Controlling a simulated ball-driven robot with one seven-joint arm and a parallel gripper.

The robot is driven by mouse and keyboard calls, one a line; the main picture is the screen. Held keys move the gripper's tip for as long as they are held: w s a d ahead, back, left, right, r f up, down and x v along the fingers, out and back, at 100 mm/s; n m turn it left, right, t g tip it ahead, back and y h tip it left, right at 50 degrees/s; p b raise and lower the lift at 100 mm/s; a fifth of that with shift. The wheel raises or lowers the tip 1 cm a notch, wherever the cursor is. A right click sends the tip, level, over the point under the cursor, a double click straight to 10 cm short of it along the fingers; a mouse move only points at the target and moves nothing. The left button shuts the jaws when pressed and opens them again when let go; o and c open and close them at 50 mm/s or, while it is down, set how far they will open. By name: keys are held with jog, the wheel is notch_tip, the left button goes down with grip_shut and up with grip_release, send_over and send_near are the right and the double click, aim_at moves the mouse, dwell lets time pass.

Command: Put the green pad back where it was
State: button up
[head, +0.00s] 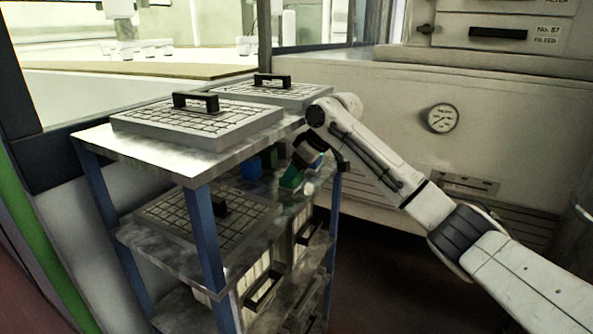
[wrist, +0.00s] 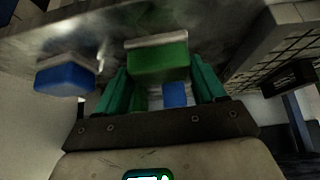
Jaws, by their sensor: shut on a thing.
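The green pad (wrist: 160,62), a small block with a pale edge, sits between the two teal fingers of my gripper (wrist: 161,88) in the wrist view. My gripper is shut on it. In the head view my gripper (head: 297,178) reaches in over the right end of the cart's middle shelf, below the top shelf. Green shows there, but pad and fingers are hard to tell apart. I cannot tell whether the pad touches the shelf.
A blue block (wrist: 65,79) lies beside the pad, and another blue piece (wrist: 175,95) shows between the fingers. A gridded plate (head: 215,212) with a black handle takes up the middle shelf's left part. Two more plates (head: 140,121) (head: 310,92) lie on top. Blue posts (head: 206,235) stand close by.

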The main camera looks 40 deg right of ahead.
jog(key=o, duration=1.1)
jog(key=shift+f, duration=0.1)
jog(key=shift+s+r, duration=0.1)
jog(key=shift+r, duration=0.25)
jog(key=v, duration=0.2)
jog(key=shift+s+d+r, duration=0.15)
jog(key=shift+s+r, duration=0.05)
jog(key=shift+r, duration=0.1)
jog(key=s+d+b, duration=0.1)
jog(key=s+d, duration=0.2)
jog(key=s, duration=0.8)
jog(key=shift+d, duration=0.35)
jog(key=shift+s+f, duration=0.15)
